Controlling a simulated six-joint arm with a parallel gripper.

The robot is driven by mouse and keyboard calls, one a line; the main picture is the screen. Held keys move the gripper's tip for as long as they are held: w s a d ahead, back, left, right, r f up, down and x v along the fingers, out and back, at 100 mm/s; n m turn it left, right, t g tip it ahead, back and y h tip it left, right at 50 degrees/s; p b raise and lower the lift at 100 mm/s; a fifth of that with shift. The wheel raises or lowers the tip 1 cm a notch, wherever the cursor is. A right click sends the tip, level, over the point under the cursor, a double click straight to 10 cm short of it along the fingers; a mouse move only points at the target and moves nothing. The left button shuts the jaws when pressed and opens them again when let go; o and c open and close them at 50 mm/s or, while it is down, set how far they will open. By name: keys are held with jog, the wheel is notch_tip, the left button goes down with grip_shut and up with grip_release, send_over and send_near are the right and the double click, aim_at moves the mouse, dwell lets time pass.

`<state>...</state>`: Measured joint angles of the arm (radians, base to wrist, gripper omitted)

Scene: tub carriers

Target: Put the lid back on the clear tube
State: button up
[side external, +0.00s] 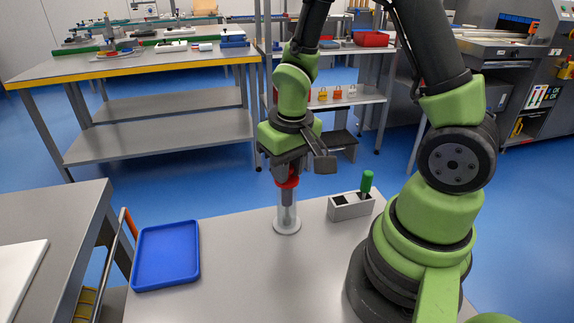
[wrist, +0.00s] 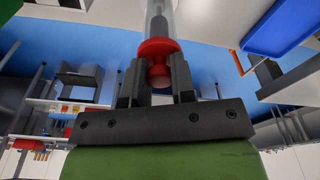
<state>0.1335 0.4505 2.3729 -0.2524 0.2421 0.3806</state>
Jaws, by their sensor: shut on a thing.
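The clear tube (side external: 287,218) stands upright in a round pale base on the grey table, and its upper part shows in the wrist view (wrist: 158,8). My gripper (side external: 287,175) points down above the tube. Its two fingers (wrist: 156,82) are shut on the knob of the red lid (wrist: 158,48). The lid also shows in the side view (side external: 287,182), in line with the tube. A dark grey cylindrical part (side external: 288,197) shows just below the lid, at the tube's upper end. I cannot tell whether the lid touches the rim.
A grey block (side external: 350,207) with a dark opening stands right of the tube, with a green-handled thing (side external: 367,182) upright in it. A blue tray (side external: 166,277) lies at the left. The table between tray and tube is clear.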

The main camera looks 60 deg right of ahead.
dwell(0.4)
jog(key=o, duration=1.4)
jog(key=shift+o, duration=0.2)
jog(key=shift+r, duration=0.1)
jog(key=shift+r, duration=3.4)
jog(key=shift+c, duration=0.4)
grip_shut()
jog(key=shift+f, duration=0.1)
